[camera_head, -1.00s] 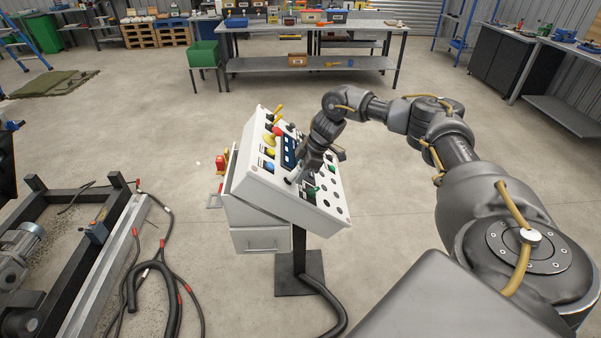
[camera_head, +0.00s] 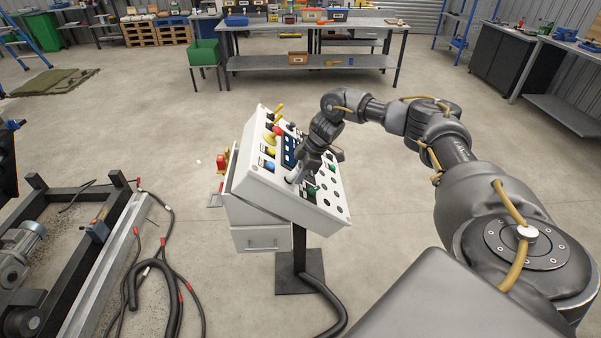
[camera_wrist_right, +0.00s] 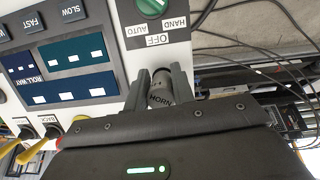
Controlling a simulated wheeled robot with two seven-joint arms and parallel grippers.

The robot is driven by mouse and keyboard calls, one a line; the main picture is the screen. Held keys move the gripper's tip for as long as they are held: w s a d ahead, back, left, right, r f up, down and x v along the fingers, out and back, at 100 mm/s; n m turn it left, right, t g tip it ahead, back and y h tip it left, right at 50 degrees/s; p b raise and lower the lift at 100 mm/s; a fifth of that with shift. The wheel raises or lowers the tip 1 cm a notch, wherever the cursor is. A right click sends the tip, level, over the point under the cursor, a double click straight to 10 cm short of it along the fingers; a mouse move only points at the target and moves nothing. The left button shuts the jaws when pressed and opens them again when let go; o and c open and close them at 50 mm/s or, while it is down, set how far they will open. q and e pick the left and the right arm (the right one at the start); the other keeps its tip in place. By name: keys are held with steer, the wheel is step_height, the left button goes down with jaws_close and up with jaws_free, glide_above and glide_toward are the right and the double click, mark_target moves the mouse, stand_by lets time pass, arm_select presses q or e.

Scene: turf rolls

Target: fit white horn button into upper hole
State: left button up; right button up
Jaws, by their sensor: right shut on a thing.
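The white control panel (camera_head: 262,184) stands tilted on a post, with buttons and several dark round holes on its face. My left gripper is out of view.
A green selector knob (camera_wrist_right: 152,4) with HAND, OFF and AUTO labels is near the fingers. Yellow levers (camera_head: 279,108) and a blue button (camera_head: 269,166) lie further left on the panel. Cables (camera_head: 165,270) lie on the floor at left.

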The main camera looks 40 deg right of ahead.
steer(key=shift+w+a+f, duration=0.3)
steer(key=shift+a+f, duration=0.05)
steer(key=shift+f, duration=0.25)
steer(key=o, duration=1.1)
steer(key=shift+c, duration=0.2)
steer(key=b+v, duration=0.3)
steer(key=v, duration=0.7)
steer(key=shift+d+r, duration=0.15)
steer(key=shift+r, duration=0.15)
steer(key=shift+s, duration=0.15)
